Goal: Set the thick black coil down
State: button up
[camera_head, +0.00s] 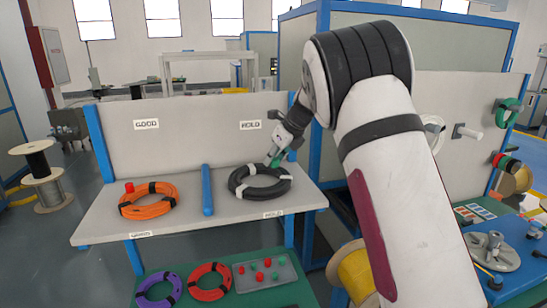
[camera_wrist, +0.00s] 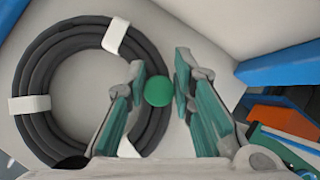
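The thick black coil (camera_head: 260,181) with white bands lies flat on the right part of the grey shelf, by a HOLD sign. It fills the left of the wrist view (camera_wrist: 58,90). My gripper (camera_head: 273,160) is at the coil's far right rim, pointing down. In the wrist view my gripper's two fingers (camera_wrist: 160,75) stand apart, one over the coil's rim and one just outside it. A small round green piece (camera_wrist: 158,91) shows between the fingertips at the coil's edge. I cannot tell whether the fingers touch it or what it rests on.
A blue divider (camera_head: 207,190) separates the black coil from an orange coil (camera_head: 148,205) with a red piece (camera_head: 129,187) on the GOOD side. Below are purple (camera_head: 158,290) and red (camera_head: 209,281) coils and a tray (camera_head: 285,284) of red and green pieces.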

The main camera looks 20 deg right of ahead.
jog(key=shift+o, duration=1.4)
jog(key=shift+r, duration=0.1)
